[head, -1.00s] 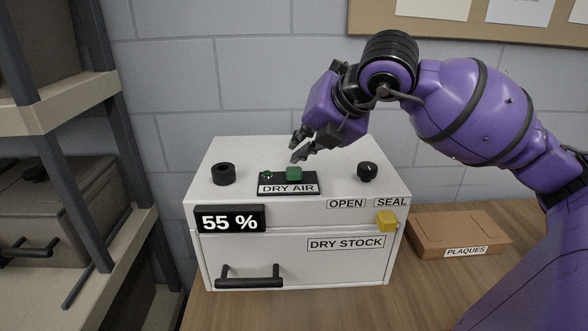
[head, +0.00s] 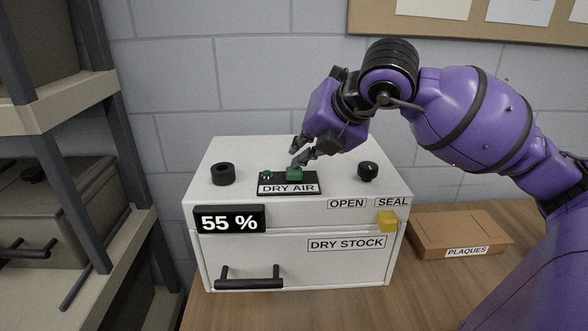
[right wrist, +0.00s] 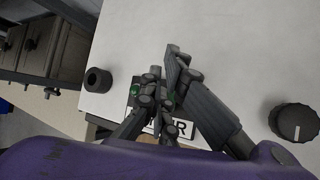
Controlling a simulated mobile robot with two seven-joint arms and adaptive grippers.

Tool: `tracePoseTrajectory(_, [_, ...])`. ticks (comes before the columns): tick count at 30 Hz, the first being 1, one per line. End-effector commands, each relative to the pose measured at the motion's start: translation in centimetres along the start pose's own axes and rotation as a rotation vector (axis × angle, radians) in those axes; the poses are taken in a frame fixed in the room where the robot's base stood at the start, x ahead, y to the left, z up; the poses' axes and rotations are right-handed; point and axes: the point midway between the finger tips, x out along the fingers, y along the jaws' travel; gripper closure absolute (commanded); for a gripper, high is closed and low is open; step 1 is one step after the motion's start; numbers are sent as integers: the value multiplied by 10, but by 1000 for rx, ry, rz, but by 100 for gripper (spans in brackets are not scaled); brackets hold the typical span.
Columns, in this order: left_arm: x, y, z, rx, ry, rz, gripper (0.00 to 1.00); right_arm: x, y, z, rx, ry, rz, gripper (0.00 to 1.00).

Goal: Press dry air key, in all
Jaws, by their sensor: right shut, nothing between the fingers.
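The dry air key is a green square button (head: 294,174) on a black plate labelled DRY AIR (head: 288,188), on top of a white cabinet (head: 240,155). A small round green lamp (head: 267,175) sits left of the key. My right gripper (head: 297,164) is shut and empty, pointing down with its fingertips at the key's back edge. I cannot tell for sure whether they touch it. In the right wrist view the shut fingers (right wrist: 168,75) cover most of the key and part of the label. My left gripper is not in view.
The cabinet also has two black knobs (head: 223,174) (head: 367,171), a 55 % display (head: 230,219), a yellow latch (head: 387,221) near SEAL and a drawer handle (head: 249,277). A PLAQUES box (head: 455,232) lies at right. A shelf rack (head: 112,170) stands at left.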

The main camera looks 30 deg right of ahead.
Motion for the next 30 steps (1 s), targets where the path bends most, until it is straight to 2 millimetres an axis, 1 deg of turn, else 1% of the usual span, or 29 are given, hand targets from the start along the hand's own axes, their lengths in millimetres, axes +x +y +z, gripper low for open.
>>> tracePoseTrajectory(8, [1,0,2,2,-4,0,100,3,-2,-2,0,2,-1,100])
tracePoseTrajectory(19, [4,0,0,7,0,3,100,6,-5,-5,0,2,-2,100])
tracePoseTrajectory(30, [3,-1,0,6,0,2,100,5,-4,-4,0,1,-1,100])
